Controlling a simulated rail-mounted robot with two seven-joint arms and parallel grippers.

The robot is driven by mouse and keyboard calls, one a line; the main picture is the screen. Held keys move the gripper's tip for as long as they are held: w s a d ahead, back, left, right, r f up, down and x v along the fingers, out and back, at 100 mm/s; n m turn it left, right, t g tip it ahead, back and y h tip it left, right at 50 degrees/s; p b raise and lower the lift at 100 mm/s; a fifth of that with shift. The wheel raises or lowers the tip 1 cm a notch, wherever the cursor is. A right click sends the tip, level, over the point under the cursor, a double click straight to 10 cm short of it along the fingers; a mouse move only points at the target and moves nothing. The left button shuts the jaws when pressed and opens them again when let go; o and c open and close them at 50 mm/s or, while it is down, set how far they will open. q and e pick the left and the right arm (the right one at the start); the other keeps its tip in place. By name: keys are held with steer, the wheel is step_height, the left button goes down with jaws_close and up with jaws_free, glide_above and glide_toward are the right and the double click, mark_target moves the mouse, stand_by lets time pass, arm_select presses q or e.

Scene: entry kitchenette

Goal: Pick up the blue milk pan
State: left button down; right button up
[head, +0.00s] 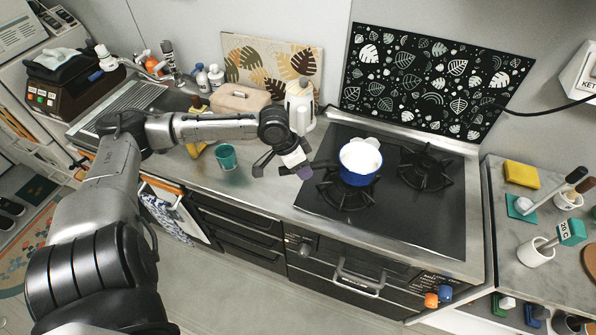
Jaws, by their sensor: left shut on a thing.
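The blue milk pan (357,179) has a white inside and sits upright over the left burner of the black stove. Its dark handle points left. My left gripper (303,172) is at the left end of that handle and is shut on it; the fingertips are partly hidden by the gripper's own body. The pan appears level, and I cannot tell whether it touches the grate. My right gripper is not in view.
A second burner (426,170) to the right is empty. A white pot (299,104) and a beige bread box (240,98) stand behind the gripper. A teal cup (226,157) stands left. A patterned black panel (430,80) rises behind the stove.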

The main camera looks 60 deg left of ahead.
arm_select(q)
steer(key=w+d+r+b, duration=0.1)
steer(key=w+d+r, duration=0.4)
steer(key=d, duration=0.3)
steer(key=shift+w+d+r, duration=0.25)
steer(key=shift+r, duration=0.4)
stand_by(0.6)
